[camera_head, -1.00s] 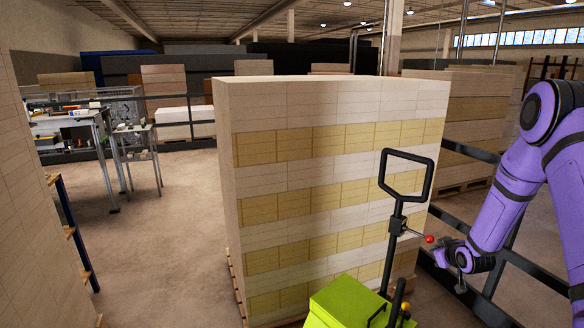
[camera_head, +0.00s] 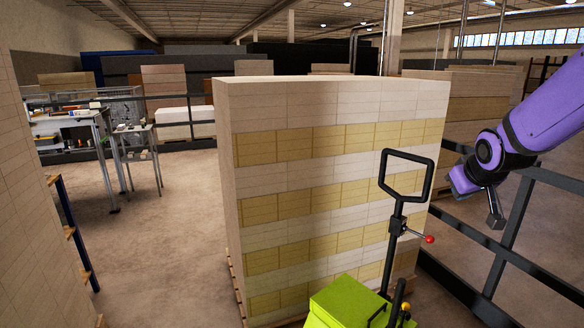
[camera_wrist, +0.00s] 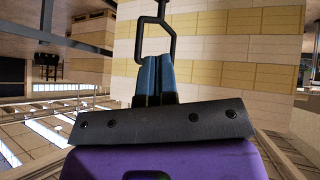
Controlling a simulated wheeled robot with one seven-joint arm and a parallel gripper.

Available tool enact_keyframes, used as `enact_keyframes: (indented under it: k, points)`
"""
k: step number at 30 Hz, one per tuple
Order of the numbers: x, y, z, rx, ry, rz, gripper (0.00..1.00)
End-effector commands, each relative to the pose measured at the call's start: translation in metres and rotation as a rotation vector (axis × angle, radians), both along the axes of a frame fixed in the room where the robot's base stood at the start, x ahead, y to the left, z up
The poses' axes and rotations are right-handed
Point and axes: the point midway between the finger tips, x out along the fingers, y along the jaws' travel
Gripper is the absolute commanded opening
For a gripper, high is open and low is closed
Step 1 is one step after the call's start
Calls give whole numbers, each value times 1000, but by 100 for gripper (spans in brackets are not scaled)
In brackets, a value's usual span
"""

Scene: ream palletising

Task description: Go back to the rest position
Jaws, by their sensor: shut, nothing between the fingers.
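My gripper (camera_head: 462,181) is at the right of the head view, in the air to the right of the pallet truck's handle (camera_head: 405,177) and apart from it. In the wrist view its two blue fingers (camera_wrist: 155,76) lie together with nothing between them. The black loop handle also shows beyond the fingertips in the wrist view (camera_wrist: 156,19). My purple arm reaches in from the right edge.
A tall stack of cream and yellow reams (camera_head: 340,150) stands on a pallet in the middle. The green pallet truck (camera_head: 345,304) is in front of it. A dark railing (camera_head: 510,240) runs behind my arm. Tables (camera_head: 75,130) stand at the left, with open floor between.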

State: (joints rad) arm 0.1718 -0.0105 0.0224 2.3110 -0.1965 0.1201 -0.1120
Motion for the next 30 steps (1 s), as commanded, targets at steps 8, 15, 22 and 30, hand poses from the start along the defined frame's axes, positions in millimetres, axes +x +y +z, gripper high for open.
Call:
enact_keyframes:
  k: [8,15,22,30]
  points:
    - [-84,29,48,52,63,-48,0]
    - [-161,51,71,111,125,-78,0]
    - [-234,68,79,169,187,-92,0]
    - [-281,78,77,209,236,-95,0]
